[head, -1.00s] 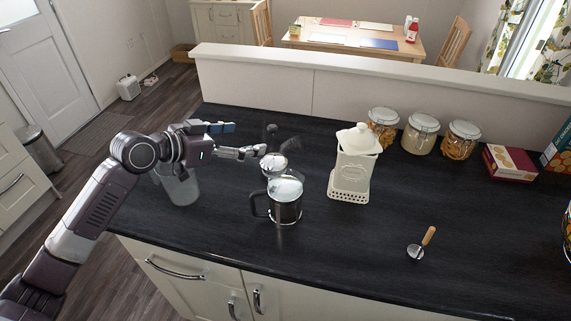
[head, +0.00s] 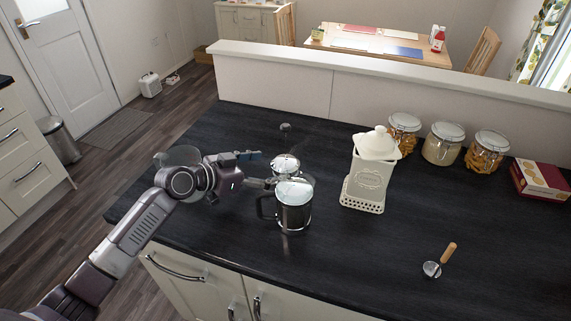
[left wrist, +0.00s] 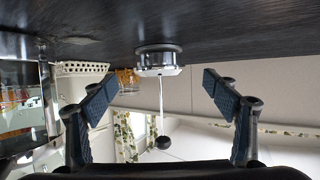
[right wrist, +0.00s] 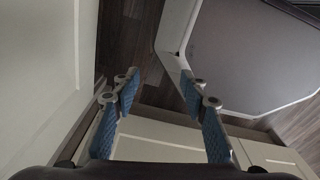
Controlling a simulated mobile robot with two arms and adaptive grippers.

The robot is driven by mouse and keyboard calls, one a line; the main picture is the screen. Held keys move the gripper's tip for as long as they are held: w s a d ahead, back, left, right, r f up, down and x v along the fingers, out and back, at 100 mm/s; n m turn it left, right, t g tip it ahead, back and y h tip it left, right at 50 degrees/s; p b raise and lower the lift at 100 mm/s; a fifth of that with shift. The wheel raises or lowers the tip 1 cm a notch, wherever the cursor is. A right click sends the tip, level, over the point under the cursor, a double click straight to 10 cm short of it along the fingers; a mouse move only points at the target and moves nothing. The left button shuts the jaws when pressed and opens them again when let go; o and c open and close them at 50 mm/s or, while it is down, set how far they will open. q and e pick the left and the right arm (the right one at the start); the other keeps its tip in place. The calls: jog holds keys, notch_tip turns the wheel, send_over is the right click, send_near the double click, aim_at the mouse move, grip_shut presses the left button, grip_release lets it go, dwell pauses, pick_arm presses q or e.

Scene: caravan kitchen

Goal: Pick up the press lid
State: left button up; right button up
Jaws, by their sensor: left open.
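The press lid (head: 285,164) is a silver disc with a thin upright rod and black knob, standing on the dark counter just behind the glass press (head: 293,212). In the left wrist view, which is upside down, the lid (left wrist: 160,62) is ahead of my fingers, its rod and knob hanging between them in the picture. My left gripper (head: 261,168) is open and empty, low and just left of the lid; it also shows in the left wrist view (left wrist: 162,97). My right gripper (right wrist: 162,95) is open and empty, away from the counter, beside cabinet fronts.
A cream canister (head: 367,180) stands right of the press. Jars (head: 443,143) and a red box (head: 541,180) stand along the back wall. A wood-handled tool (head: 440,260) lies at front right. A glass vessel (head: 178,156) is behind my left arm. The front middle counter is clear.

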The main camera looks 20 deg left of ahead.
aim_at(280, 164)
pick_arm(q)
jog(key=shift+w+d+f, duration=0.15)
jog(key=shift+w+d, duration=0.2)
jog(key=shift+w, duration=0.15)
jog(key=p+x, duration=0.1)
jog(key=x, duration=0.4)
jog(key=shift+w+d+f, duration=0.1)
jog(key=shift+w, duration=0.05)
pick_arm(e)
jog(key=shift+w+d+r, duration=0.15)
jog(key=shift+d+r, duration=0.4)
jog(key=shift+r, duration=0.2)
pick_arm(q)
jog(key=c, duration=1.3)
